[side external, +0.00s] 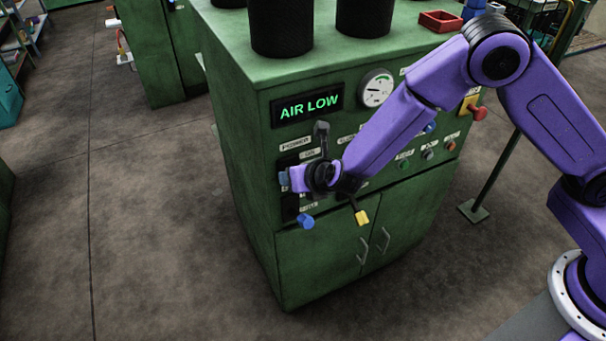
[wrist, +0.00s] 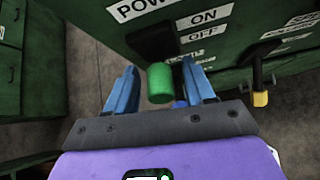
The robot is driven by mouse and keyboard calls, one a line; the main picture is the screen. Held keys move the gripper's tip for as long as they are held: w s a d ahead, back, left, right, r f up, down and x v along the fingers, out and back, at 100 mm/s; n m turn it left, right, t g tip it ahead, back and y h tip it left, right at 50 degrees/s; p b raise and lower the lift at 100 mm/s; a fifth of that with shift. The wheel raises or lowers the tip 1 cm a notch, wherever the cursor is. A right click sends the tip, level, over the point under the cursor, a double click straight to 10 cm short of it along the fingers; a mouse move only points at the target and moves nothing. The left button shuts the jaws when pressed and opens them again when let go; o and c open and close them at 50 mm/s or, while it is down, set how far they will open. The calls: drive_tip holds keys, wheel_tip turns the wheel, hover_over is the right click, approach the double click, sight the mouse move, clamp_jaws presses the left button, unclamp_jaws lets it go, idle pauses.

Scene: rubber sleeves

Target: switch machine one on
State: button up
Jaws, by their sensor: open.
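The green machine (side external: 250,200) has a lit display (side external: 309,105) reading "AIR LOW". A power label (side external: 295,145) sits on its front; the wrist view also shows an ON label (wrist: 204,16) and an OFF label (wrist: 203,32). A short green handle (wrist: 160,84) sticks out from the panel beside a black slot (wrist: 152,40). My gripper (wrist: 160,68) is open, its blue fingers on either side of the green handle with gaps showing. In the side view my gripper (side external: 285,179) is at the panel's left edge and the green handle is hidden. I cannot tell the switch's position.
A yellow-tipped lever (side external: 361,217) and a blue knob (side external: 306,221) stick out close below my wrist. A black-handled lever (side external: 321,132) stands above it. A round gauge (side external: 376,88) is right of the display. The floor left of the machine is clear.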

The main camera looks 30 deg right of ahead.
drive_tip(key=v, duration=1.7)
drive_tip(key=shift+s, duration=0.2)
drive_tip(key=shift+r, duration=0.1)
drive_tip(key=s+d+r+m+g+h, duration=0.1)
drive_tip(key=s+d+m+g, duration=0.2)
drive_tip(key=s+d+m, duration=0.45)
drive_tip(key=s+d+r+m+g+h, duration=0.1)
drive_tip(key=s+d+m+g, duration=0.25)
drive_tip(key=d+m, duration=0.65)
drive_tip(key=s+d+m+g+y, duration=0.1)
drive_tip(key=s+d+m+g, duration=0.2)
drive_tip(key=s+d, duration=0.3)
drive_tip(key=s+m, duration=0.1)
drive_tip(key=s, duration=0.2)
drive_tip(key=shift+r+y, duration=0.35)
drive_tip(key=shift+y, duration=0.05)
